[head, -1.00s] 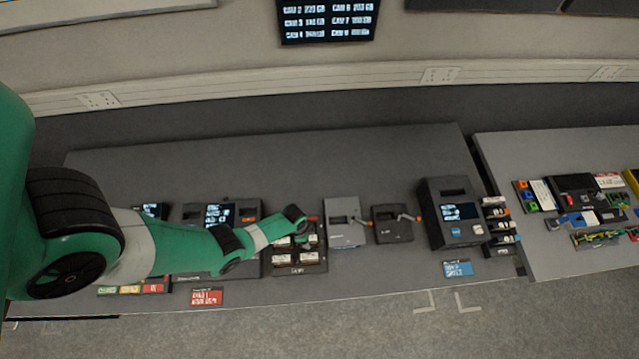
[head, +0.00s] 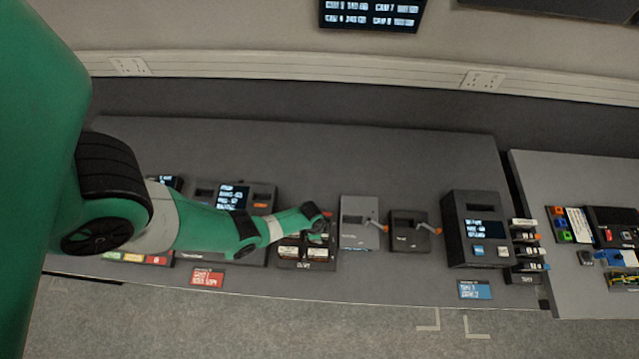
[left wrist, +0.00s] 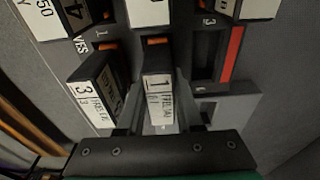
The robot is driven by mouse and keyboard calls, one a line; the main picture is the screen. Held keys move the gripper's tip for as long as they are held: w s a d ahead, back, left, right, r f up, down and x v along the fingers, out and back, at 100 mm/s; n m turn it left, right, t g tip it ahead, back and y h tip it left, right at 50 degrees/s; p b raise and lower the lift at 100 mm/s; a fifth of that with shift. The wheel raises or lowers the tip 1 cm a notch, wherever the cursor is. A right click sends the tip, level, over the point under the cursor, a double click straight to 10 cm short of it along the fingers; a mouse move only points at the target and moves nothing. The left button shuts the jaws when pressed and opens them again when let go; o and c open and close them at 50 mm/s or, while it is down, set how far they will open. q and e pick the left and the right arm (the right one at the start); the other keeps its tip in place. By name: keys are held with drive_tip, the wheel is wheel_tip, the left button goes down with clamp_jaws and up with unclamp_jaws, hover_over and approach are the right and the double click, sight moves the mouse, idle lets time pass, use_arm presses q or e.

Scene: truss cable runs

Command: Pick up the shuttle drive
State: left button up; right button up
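My left gripper (head: 314,214) reaches over a dark tray of slots (head: 308,265) on the desk in the head view. In the left wrist view, a drive with a white label marked 1 (left wrist: 159,98) stands between the fingers of my left gripper (left wrist: 160,115). The fingers lie on both sides of it, apparently with small gaps, so the gripper looks open. The drive's far end is at the tray. I cannot read its label fully to confirm it is the shuttle drive. My right gripper is not in view.
A drive marked 3 (left wrist: 100,95) stands close left of the fingers. An empty-looking slot with a red strip (left wrist: 231,52) is to the right. A grey unit (head: 358,224) and a black unit (head: 408,232) with levers stand right of the tray.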

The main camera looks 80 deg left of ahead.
use_arm(q)
clamp_jaws()
